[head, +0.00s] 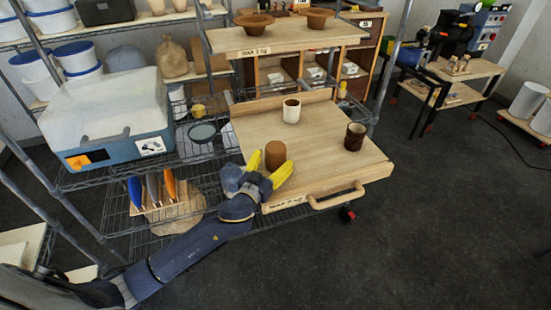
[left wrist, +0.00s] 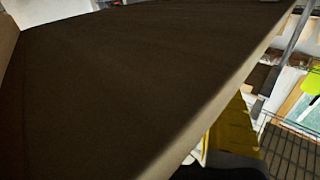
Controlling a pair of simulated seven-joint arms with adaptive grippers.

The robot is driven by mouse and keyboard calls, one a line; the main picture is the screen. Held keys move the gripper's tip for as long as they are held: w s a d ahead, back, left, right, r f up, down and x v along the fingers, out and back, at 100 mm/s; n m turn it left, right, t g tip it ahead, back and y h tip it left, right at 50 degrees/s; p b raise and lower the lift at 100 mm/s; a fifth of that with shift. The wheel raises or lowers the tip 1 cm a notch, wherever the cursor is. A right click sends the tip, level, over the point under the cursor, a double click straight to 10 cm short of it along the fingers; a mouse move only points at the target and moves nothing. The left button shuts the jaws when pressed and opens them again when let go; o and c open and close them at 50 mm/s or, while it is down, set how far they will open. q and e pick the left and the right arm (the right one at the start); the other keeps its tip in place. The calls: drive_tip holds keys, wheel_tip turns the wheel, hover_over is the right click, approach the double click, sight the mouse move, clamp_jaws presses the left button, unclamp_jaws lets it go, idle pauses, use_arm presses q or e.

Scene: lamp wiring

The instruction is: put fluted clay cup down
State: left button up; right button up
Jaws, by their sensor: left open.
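A plain-looking brown clay cup (head: 275,154) stands upright at the left edge of the wooden pull-out board (head: 318,152); whether it is fluted is too small to tell. A white cup (head: 291,111) and a dark glazed cup (head: 354,138) also stand on the board. My left gripper (head: 268,168) is open at the board's left edge, its yellow fingers spread on either side of the brown cup in the head view. I cannot tell whether they touch it. In the left wrist view a large dark surface with a pale edge (left wrist: 110,85) fills most of the picture, and no cup shows.
A blue-grey box with a white lid (head: 110,110) stands on the wire shelf to the left. Tools with blue and orange handles (head: 152,190) stand below it. A wooden handle (head: 335,197) sticks out at the board's front. The board's middle is bare.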

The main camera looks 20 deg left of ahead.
use_arm(q)
drive_tip(key=s, duration=0.3)
drive_tip(key=s+a, duration=0.1)
drive_tip(key=s, duration=0.6)
drive_tip(key=shift+a, duration=0.35)
